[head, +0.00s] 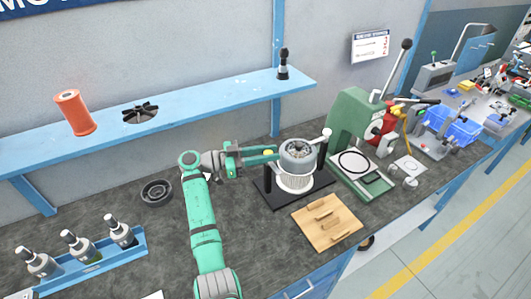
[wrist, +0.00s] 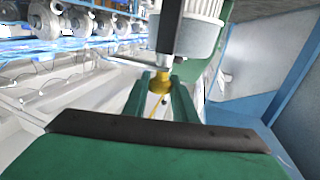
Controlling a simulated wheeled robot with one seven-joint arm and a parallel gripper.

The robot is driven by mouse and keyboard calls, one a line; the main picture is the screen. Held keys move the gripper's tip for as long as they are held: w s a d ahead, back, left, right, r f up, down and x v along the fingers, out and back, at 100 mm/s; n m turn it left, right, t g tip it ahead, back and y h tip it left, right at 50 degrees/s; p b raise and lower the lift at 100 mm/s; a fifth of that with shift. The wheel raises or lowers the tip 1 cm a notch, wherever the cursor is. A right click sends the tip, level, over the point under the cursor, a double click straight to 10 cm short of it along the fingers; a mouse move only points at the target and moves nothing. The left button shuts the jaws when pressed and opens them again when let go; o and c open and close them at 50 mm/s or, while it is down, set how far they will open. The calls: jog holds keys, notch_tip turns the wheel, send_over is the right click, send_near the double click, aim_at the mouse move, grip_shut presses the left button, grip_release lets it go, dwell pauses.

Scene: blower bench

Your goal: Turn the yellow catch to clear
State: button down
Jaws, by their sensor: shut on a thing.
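The yellow catch (wrist: 159,85) shows in the wrist view between my fingertips, which are shut on it. In the head view a small yellow patch of the catch (head: 268,153) shows at the end of my green gripper (head: 270,155). The catch sits at the left side of the grey blower housing (head: 298,160), beside a black upright post. In the wrist view the post (wrist: 168,40) and the ribbed housing (wrist: 203,28) stand just beyond the fingers (wrist: 160,95). How far the catch is turned I cannot tell.
The housing stands on a black base plate (head: 262,193). A wooden board (head: 327,222) lies in front of it, and a green press (head: 355,130) stands to its right. A black ring part (head: 156,193) and a blue bottle tray (head: 95,268) are on the left. A blue shelf (head: 190,106) runs behind.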

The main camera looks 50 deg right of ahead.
jog(key=shift+s+d, duration=0.1)
jog(key=shift+d, duration=0.05)
jog(key=c, duration=1.4)
grip_release()
jog(key=shift+c, duration=0.2)
jog(key=shift+w+a, duration=0.25)
jog(key=shift+a, duration=0.1)
jog(key=v, duration=1)
jog(key=shift+a, duration=0.2)
jog(key=shift+w, duration=0.3)
